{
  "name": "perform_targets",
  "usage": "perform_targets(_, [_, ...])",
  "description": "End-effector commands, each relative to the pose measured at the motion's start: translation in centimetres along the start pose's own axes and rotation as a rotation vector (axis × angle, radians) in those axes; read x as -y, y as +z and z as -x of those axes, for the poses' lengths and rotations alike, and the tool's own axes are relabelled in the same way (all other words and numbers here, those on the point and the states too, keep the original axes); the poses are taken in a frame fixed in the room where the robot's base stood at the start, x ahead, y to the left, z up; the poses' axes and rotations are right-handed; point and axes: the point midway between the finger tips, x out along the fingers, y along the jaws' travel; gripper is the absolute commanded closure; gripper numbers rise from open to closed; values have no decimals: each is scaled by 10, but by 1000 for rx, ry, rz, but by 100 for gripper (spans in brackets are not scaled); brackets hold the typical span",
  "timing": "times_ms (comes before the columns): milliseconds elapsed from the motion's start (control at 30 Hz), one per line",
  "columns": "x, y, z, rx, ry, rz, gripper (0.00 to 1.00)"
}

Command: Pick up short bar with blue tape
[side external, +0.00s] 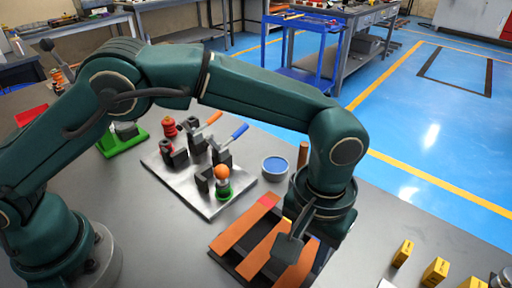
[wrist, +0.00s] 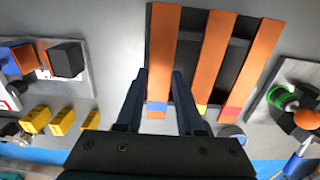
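Three copper-coloured bars lie side by side on a black rack (wrist: 184,47). The bar with blue tape (wrist: 164,55) is the leftmost in the wrist view, its blue band close to its near end. The middle bar (wrist: 215,60) has yellow tape and the right bar (wrist: 253,65) has red tape. My gripper (wrist: 160,72) is open, with one finger on each side of the blue-taped bar in that view; I cannot tell whether they touch it. In the side view my gripper (side external: 292,240) is low over the rack and hides the blue band.
A metal plate with toggle clamps (side external: 185,187) stands behind the rack, with a blue-filled bowl (side external: 275,167) beside it. Several yellow blocks (side external: 435,271) stand to the right. The wrist view shows another plate with a black block (wrist: 67,59) at left. Grey table between is clear.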

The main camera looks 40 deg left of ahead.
Motion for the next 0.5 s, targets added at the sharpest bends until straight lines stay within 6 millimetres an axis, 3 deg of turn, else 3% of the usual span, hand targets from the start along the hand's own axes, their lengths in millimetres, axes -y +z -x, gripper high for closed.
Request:
perform_targets(33, [0,0,0,0,0,0,93])
perform_targets(67, [0,0,0,0,0,0,100])
perform_targets(500, [-1,-1,8,-4,3,0,100])
